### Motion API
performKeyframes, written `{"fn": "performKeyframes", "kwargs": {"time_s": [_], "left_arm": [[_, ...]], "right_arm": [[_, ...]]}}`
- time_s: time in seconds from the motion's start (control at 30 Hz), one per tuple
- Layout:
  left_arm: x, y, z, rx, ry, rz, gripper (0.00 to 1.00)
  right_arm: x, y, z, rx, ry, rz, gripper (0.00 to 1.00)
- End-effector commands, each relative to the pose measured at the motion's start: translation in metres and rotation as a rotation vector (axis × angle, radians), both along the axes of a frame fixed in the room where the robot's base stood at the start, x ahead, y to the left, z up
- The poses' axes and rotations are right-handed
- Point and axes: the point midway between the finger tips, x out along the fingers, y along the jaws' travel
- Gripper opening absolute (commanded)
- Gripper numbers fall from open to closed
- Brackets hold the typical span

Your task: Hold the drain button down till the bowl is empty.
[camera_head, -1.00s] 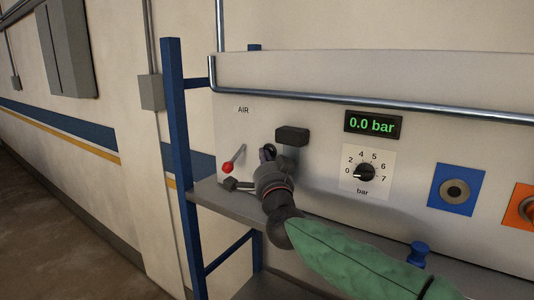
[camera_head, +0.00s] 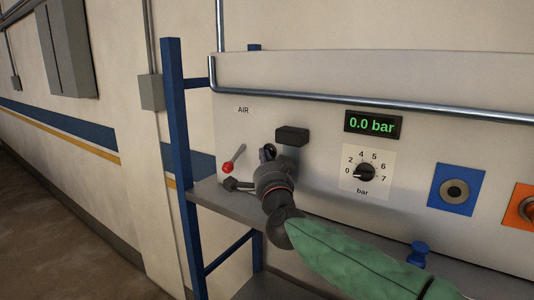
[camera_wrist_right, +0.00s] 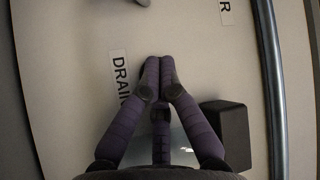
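My right gripper (camera_head: 267,153) is at the left part of the pale panel, with its fingers pointing at the panel face. In the right wrist view its fingertips (camera_wrist_right: 160,65) are drawn together, right beside a label (camera_wrist_right: 120,76) that reads DRAIN, partly covered. The drain button itself is not visible; the fingers hide the spot by the label. I cannot tell whether the tips press on anything. No bowl can be made out in either view. My left gripper is not in view.
A red-knobbed lever (camera_head: 229,167) is left of the gripper, under the AIR label. A black block (camera_head: 292,135) sticks out close to its right. A metal rail (camera_head: 370,99) crosses above. The display (camera_head: 372,123) reads 0.0 bar; a dial (camera_head: 365,172) is below it.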

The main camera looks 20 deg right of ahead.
Motion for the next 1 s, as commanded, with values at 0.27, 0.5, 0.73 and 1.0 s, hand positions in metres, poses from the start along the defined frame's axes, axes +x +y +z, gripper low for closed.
{"fn": "performKeyframes", "kwargs": {"time_s": [0.27, 0.5, 0.73, 1.0], "left_arm": [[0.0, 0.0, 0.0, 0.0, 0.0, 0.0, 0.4], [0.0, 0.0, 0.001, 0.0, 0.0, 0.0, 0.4], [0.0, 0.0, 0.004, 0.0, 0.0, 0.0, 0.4], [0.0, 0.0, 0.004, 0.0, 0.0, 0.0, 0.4]], "right_arm": [[0.0, -0.001, 0.0, 0.0, -0.001, -0.002, 0.0], [-0.003, 0.004, 0.001, 0.001, -0.001, -0.001, 0.0], [-0.01, 0.013, 0.0, -0.001, 0.0, 0.0, 0.0], [-0.011, 0.014, 0.0, 0.0, 0.0, 0.0, 0.0]]}}
